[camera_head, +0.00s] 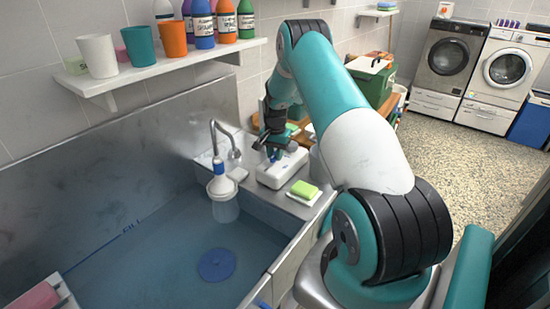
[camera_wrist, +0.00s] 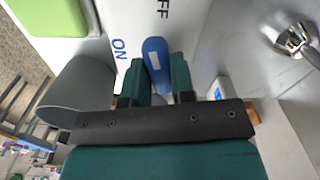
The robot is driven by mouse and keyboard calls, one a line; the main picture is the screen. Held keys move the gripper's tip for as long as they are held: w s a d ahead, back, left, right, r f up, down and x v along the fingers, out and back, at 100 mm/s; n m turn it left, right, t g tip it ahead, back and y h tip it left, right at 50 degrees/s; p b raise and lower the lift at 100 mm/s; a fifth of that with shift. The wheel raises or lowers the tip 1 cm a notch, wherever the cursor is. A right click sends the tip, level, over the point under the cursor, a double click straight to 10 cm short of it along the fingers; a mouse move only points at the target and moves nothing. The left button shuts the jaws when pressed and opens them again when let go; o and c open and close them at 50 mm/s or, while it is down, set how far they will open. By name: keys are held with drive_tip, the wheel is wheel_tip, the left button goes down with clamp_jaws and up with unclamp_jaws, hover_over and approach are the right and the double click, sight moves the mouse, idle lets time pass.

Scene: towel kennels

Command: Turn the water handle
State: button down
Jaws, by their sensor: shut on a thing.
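The water handle is a blue lever (camera_wrist: 155,62) on a white box (camera_head: 270,179) marked ON and OFF, beside the tub. In the wrist view its free end points up the picture, nearer the OFF letters, with ON to its left. My gripper (camera_wrist: 157,75) has its two green fingers around the lever, one on each side, shut on it. In the head view my gripper (camera_head: 270,146) reaches down onto the top of the box and hides most of the lever. A metal faucet (camera_head: 216,132) with a white-rimmed piece below its spout stands left of the box.
A green sponge (camera_head: 304,188) lies on a white dish right of the box. The metal tub (camera_head: 110,131) holds bluish water with a blue disc (camera_head: 216,265) in it. A shelf (camera_head: 170,69) with cups and bottles hangs above. A green bin (camera_head: 372,84) stands behind my arm.

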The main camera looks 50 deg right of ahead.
sight(275, 154)
drive_tip(key=shift+m+b, duration=0.75)
drive_tip(key=shift+m, duration=0.75)
drive_tip(key=c, duration=1)
unclamp_jaws()
drive_tip(key=shift+o, duration=0.2)
drive_tip(key=shift+r, duration=0.1)
wheel_tip(275, 154, up, 17)
drive_tip(key=b, duration=0.4)
drive_tip(key=shift+r, duration=0.15)
drive_tip(key=shift+a, duration=0.1)
